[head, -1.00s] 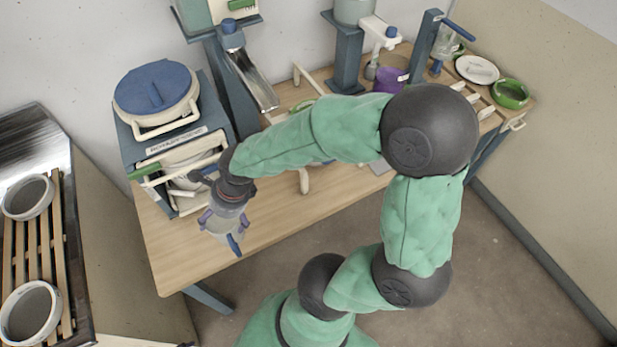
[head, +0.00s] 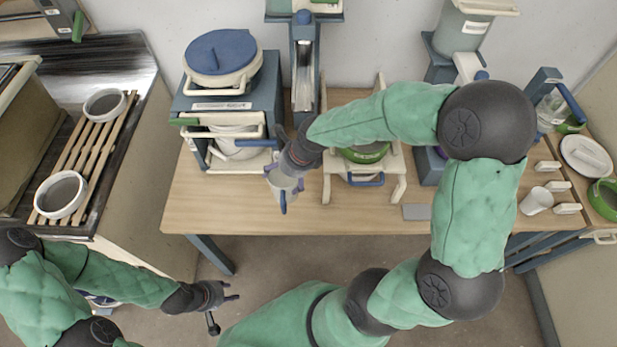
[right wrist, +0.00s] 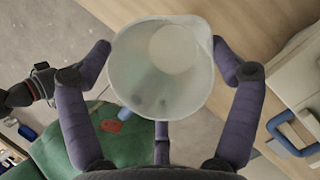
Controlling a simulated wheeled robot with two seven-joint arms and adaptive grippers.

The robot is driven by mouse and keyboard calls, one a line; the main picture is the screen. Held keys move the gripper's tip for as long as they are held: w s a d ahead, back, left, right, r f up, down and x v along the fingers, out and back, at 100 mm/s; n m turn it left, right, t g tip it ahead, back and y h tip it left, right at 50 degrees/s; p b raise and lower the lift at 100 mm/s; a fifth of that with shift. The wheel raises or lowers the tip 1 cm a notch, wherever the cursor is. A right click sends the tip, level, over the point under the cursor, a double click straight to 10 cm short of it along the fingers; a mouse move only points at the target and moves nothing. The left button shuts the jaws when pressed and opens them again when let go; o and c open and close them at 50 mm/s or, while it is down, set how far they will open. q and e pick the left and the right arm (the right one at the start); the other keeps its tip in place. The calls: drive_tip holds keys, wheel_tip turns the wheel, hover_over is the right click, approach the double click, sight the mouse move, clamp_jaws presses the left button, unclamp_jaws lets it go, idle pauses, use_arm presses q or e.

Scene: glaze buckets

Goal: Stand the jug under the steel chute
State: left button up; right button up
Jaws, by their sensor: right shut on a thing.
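My right gripper (head: 284,183) is shut on a pale translucent jug (head: 285,179), with its purple fingers around the sides. The jug is held over the front of the wooden table. In the right wrist view the jug (right wrist: 160,65) shows its open mouth and round bottom, and looks empty. A blue part shows at the jug's near side in the head view. The steel chute (head: 304,78) slopes down from a blue stand at the table's back, behind and above the jug, apart from it. My left gripper (head: 226,309) is open and empty, low in front of the table.
A blue frame (head: 180,130) with a blue-lidded pot (head: 220,52) stands left of the chute. A cream stand with a green-rimmed vessel (head: 365,153) is to the right. A white cup (head: 537,200) lies farther right. Table space below the chute looks clear, though partly hidden by my arm.

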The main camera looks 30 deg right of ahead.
drive_tip(key=d, duration=0.1)
drive_tip(key=d+f, duration=0.1)
drive_tip(key=w+d+f+b, duration=0.1)
drive_tip(key=d, duration=0.1)
drive_tip(key=shift+w, duration=0.1)
drive_tip(key=w+d+f+b, duration=0.1)
drive_tip(key=d+f+b, duration=0.3)
drive_tip(key=f, duration=0.4)
drive_tip(key=shift+w+d+f, duration=0.2)
drive_tip(key=shift+w+f, duration=0.1)
drive_tip(key=shift+f, duration=0.05)
drive_tip(key=o, duration=1.2)
drive_tip(key=shift+f, duration=0.1)
drive_tip(key=shift+o, duration=0.2)
